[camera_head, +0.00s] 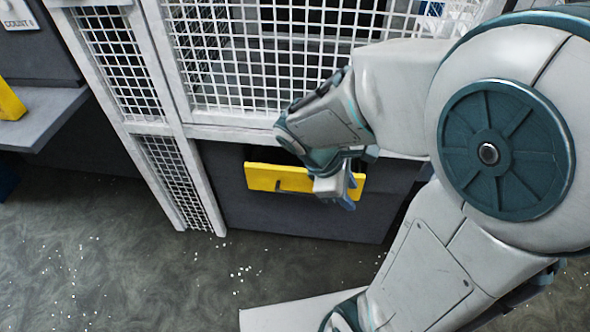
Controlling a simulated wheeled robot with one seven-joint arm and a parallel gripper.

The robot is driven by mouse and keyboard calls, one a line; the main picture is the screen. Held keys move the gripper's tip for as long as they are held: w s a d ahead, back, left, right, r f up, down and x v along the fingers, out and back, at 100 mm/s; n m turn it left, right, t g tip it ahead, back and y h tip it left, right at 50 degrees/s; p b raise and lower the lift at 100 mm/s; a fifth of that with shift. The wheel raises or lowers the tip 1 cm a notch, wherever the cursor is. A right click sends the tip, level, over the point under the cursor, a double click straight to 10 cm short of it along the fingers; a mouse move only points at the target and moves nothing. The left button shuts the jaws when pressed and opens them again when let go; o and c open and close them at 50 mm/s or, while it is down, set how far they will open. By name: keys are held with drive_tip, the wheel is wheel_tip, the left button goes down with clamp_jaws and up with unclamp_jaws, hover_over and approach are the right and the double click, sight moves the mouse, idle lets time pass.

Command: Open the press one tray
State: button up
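The press one tray shows as a yellow front panel (275,177) low on a dark grey press base (290,216). A dark gap shows above the panel; I cannot tell how far the tray stands out. My gripper (340,192) is at the right part of the yellow panel, with its fingers pointing down in front of it and covering some of it. A small dark slot or mark shows on the panel left of the fingers. The view does not show whether the fingers touch or hold the panel, or how far apart they are.
A white mesh guard (255,55) on a white frame stands above and left of the tray. Another grey unit (40,110) with a yellow part (8,102) is at the far left. The dark floor (120,265) is open, with scattered white bits.

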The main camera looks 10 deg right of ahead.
drive_tip(key=w+f+n+t+h+b, duration=0.1)
drive_tip(key=w+f+n+h+b, duration=0.4)
drive_tip(key=f+n, duration=0.55)
drive_tip(key=n+t+b, duration=1.1)
drive_tip(key=n+b, duration=0.1)
drive_tip(key=n, duration=1.1)
approach(302, 195)
drive_tip(key=shift+t, duration=0.3)
drive_tip(key=b+x, duration=0.1)
drive_tip(key=x, duration=0.2)
drive_tip(key=b+x, duration=0.1)
drive_tip(key=x, duration=0.3)
drive_tip(key=b+x, duration=0.1)
drive_tip(key=x, duration=0.2)
drive_tip(key=shift+w+d+f+b, duration=0.2)
drive_tip(key=shift+d+f+b, duration=0.05)
drive_tip(key=shift+f+b, duration=0.15)
drive_tip(key=shift+r, duration=0.1)
clamp_jaws()
